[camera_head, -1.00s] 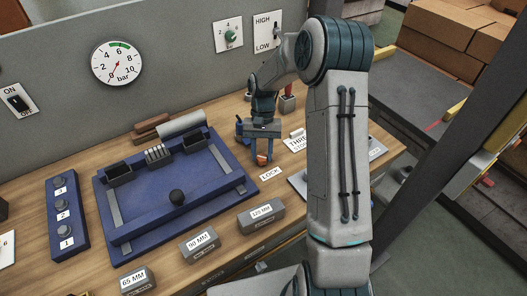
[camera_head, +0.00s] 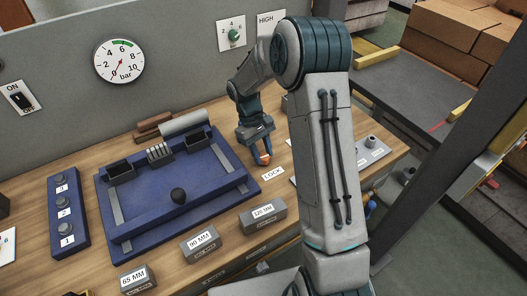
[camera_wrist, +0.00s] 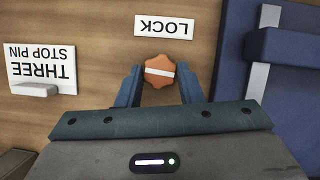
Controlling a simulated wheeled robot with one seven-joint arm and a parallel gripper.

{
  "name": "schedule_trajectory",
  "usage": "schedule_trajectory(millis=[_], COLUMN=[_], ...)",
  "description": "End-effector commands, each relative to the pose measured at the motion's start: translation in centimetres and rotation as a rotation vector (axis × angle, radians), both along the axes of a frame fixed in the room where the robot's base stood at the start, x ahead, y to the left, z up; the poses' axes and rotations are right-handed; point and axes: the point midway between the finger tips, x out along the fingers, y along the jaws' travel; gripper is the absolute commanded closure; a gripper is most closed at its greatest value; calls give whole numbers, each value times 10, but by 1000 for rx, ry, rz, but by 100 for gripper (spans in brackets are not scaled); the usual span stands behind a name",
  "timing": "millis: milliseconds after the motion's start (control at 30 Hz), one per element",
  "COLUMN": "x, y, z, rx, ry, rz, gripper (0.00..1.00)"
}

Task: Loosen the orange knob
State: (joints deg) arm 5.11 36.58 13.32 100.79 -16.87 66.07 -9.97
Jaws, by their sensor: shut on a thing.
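The orange knob (camera_wrist: 159,71) is a lobed disc with a white stripe across its top. It stands on the wooden bench beside the LOCK label (camera_wrist: 164,26). My gripper (camera_wrist: 158,82) is down at the knob, shut on it with one blue finger on each side in the wrist view. In the head view the knob (camera_head: 265,159) shows as a small orange patch under my gripper (camera_head: 262,152), to the right of the blue fixture (camera_head: 160,240). The stripe runs nearly level, tilted slightly, in the wrist view.
A THREE STOP PIN label (camera_wrist: 40,66) lies to the left in the wrist view. Grey blocks marked 65 MM (camera_head: 137,279), 90 MM (camera_head: 200,246) and 120 MM (camera_head: 262,218) stand along the bench front. A gauge (camera_head: 119,61) is on the wall behind.

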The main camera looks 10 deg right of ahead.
Motion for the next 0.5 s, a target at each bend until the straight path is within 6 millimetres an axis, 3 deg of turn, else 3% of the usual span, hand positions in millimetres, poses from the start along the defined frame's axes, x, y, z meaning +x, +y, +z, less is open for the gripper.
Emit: schedule_trajectory(millis=[500], x=[3], y=[1], z=[2], rx=[1], ry=[-12], rz=[54], gripper=[89])
